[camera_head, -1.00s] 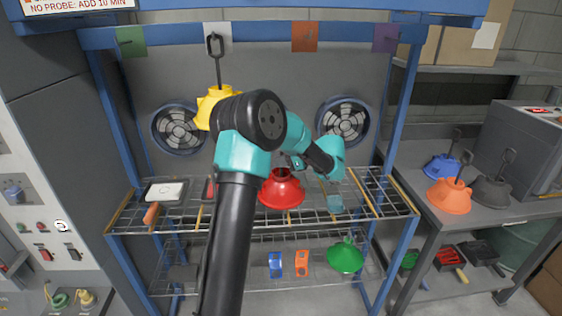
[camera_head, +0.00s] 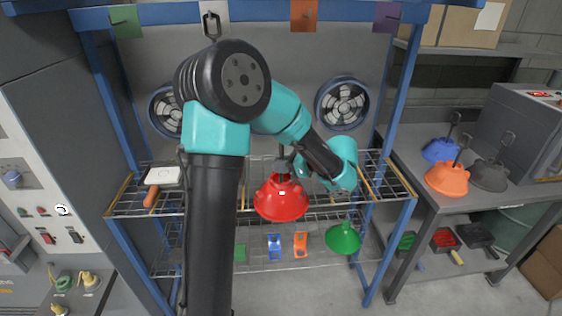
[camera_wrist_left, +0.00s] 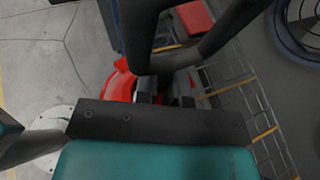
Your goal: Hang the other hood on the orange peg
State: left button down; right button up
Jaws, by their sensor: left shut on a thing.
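My left gripper (camera_head: 284,170) is shut on the top of the red hood (camera_head: 282,198), which hangs below it at the front of the upper wire shelf. In the left wrist view the red hood (camera_wrist_left: 118,84) shows partly behind the dark gripper parts (camera_wrist_left: 150,92). The orange tag (camera_head: 304,12) is on the top rail, above and right of the hood; its peg is too small to make out. A dark hook (camera_head: 211,25) hangs at the white tag; the yellow hood below it is hidden by my arm. My right gripper is not in view.
A green hood (camera_head: 343,238) is on the lower shelf. Blue (camera_head: 440,150), orange (camera_head: 448,180) and black (camera_head: 489,176) hoods stand on the right bench. A white-topped item (camera_head: 162,175) lies on the upper shelf. The space below the orange tag looks clear.

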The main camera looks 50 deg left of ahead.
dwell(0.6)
pick_arm(q)
jog(key=w+a+f, duration=0.1)
jog(key=w+a, duration=0.8)
jog(key=a, duration=0.1)
jog(key=shift+w+a+f, duration=0.15)
jog(key=shift+w+a, duration=0.1)
jog(key=shift+a, duration=0.1)
jog(key=shift+w+a+f, duration=0.2)
jog(key=shift+f, duration=0.35)
jog(key=shift+w+a+f, duration=0.15)
jog(key=shift+a+f, duration=0.1)
jog(key=shift+f, duration=0.3)
jog(key=shift+w+a+f, duration=0.2)
jog(key=shift+f, duration=0.5)
jog(key=c, duration=1.2)
grip_release()
